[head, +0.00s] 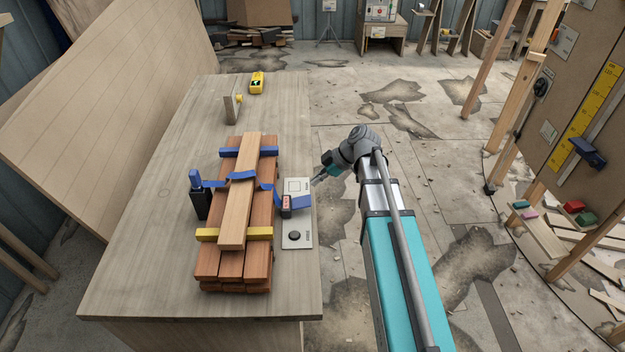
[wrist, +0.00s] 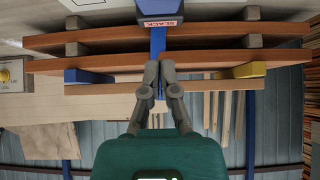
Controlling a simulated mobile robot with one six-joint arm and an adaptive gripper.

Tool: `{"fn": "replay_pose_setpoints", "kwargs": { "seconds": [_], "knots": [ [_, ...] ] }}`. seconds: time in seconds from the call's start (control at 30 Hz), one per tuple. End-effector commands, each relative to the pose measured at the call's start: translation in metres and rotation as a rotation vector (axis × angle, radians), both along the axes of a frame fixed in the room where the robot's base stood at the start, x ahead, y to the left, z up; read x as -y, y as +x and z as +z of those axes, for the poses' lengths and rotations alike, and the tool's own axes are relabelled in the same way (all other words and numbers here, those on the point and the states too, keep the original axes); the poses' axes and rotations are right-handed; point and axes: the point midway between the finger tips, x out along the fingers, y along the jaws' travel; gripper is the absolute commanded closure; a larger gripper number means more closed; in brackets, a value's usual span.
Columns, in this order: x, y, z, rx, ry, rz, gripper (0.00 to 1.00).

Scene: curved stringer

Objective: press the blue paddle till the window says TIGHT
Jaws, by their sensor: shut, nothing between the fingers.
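In the wrist view my gripper's fingertips (wrist: 158,68) are together and empty, lined up with the strap. The depth gap is hard to judge.
Reddish boards (head: 232,250) lie stacked on the workbench (head: 140,270), with blue and yellow bars across. A black round knob (head: 294,236) is on the plate. A blue-handled post (head: 198,195) stands left of the stack. The bench's left part is clear.

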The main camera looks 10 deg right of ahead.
Motion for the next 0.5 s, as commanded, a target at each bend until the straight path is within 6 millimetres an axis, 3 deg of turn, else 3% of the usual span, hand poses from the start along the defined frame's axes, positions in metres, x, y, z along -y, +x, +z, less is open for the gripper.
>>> {"fn": "replay_pose_setpoints", "kwargs": {
  "seconds": [0.5],
  "knots": [
    [0.027, -0.003, 0.046, -0.001, 0.000, 0.001, 1.00]
  ]
}}
